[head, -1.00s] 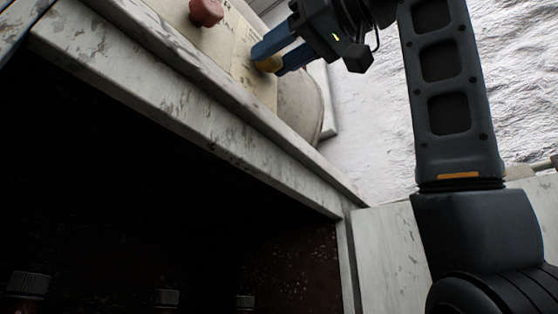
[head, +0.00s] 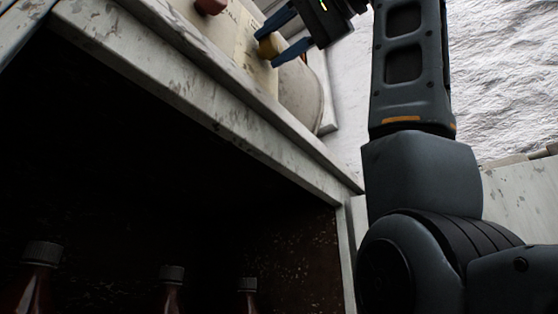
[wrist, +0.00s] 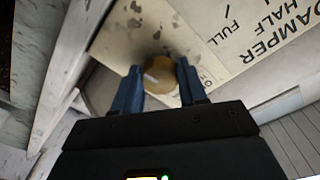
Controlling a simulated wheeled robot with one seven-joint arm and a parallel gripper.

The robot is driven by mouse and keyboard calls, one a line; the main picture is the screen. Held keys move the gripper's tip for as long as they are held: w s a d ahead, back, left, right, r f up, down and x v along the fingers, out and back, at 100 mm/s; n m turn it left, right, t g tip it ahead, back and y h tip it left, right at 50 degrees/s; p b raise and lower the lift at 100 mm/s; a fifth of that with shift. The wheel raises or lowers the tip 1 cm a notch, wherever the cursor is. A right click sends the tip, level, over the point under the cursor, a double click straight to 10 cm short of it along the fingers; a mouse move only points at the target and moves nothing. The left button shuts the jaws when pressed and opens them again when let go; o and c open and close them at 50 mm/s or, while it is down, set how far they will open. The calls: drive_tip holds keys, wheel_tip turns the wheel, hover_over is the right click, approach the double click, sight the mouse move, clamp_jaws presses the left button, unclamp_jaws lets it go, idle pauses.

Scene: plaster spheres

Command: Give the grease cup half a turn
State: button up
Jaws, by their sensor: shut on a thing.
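The grease cup (head: 267,47) is a small brass-yellow round cap on a cream panel, high in the head view. In the wrist view the grease cup (wrist: 160,78) sits between my two blue fingers and shows a pale mark on its face. My gripper (wrist: 160,68) is shut on it, one finger on each side. My gripper (head: 269,48) also shows at the top of the head view, partly cut off by the frame edge. The fingers hide the sides of the cup.
A placard (wrist: 235,35) reads DAMPER, HALF, FULL. Below the worn white ledge (head: 190,100) is a dark recess with several capped bottles (head: 171,280).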

drive_tip(key=shift+f+m, duration=0.1)
drive_tip(key=shift+m, duration=0.8)
drive_tip(key=o, duration=1.1)
drive_tip(key=shift+c, duration=0.2)
drive_tip(key=b+v, duration=0.3)
drive_tip(key=v, duration=0.4)
drive_tip(key=shift+s+d, duration=0.25)
drive_tip(key=shift+d, duration=0.05)
